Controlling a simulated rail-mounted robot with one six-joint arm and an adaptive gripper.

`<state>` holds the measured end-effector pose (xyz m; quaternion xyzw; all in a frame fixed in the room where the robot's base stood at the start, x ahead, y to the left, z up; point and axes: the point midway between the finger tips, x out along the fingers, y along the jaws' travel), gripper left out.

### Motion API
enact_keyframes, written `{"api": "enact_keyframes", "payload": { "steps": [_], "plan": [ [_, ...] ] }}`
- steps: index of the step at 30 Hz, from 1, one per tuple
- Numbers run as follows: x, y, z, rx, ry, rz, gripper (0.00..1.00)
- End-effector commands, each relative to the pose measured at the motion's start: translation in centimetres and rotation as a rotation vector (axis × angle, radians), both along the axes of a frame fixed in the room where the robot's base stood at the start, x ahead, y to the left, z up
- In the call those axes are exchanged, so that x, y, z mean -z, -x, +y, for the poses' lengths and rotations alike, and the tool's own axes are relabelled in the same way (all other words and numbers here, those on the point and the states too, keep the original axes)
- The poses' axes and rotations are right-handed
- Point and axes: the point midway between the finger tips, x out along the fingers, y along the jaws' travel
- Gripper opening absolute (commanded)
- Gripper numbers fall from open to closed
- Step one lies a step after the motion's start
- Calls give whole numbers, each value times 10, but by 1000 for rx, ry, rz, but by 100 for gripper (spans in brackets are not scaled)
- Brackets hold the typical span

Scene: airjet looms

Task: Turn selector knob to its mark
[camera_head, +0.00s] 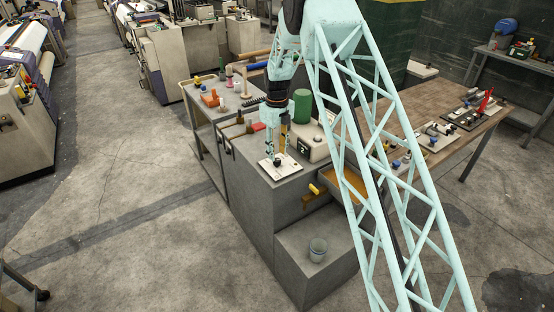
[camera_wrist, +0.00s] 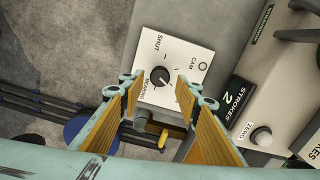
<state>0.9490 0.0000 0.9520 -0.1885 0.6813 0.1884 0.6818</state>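The black selector knob (camera_wrist: 160,75) sits on a white square plate (camera_wrist: 180,52) in the wrist view. The plate is printed with SHUT, CAM and a third word that I cannot read surely. A light pointer line seems to show on the knob, but its exact aim is too small to tell. My gripper (camera_wrist: 159,88) is open, with one finger to each side of the knob; I cannot tell whether they touch it. In the head view my gripper (camera_head: 276,154) points down over the plate (camera_head: 288,170) on the grey cabinet, hiding the knob.
A STROKES counter box (camera_wrist: 250,110) with a ZERO button (camera_wrist: 261,136) stands right of the plate. In the head view a green cylinder (camera_head: 302,105) stands behind. A yellow-handled drawer (camera_head: 318,189) is at the cabinet front, with a cup (camera_head: 318,249) on the lower step.

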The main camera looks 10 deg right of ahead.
Motion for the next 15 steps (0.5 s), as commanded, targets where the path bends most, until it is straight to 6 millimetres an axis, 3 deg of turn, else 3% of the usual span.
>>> {"api": "enact_keyframes", "payload": {
  "steps": [15],
  "plan": [
    [33,0,0,0,0,0,31]
  ]
}}
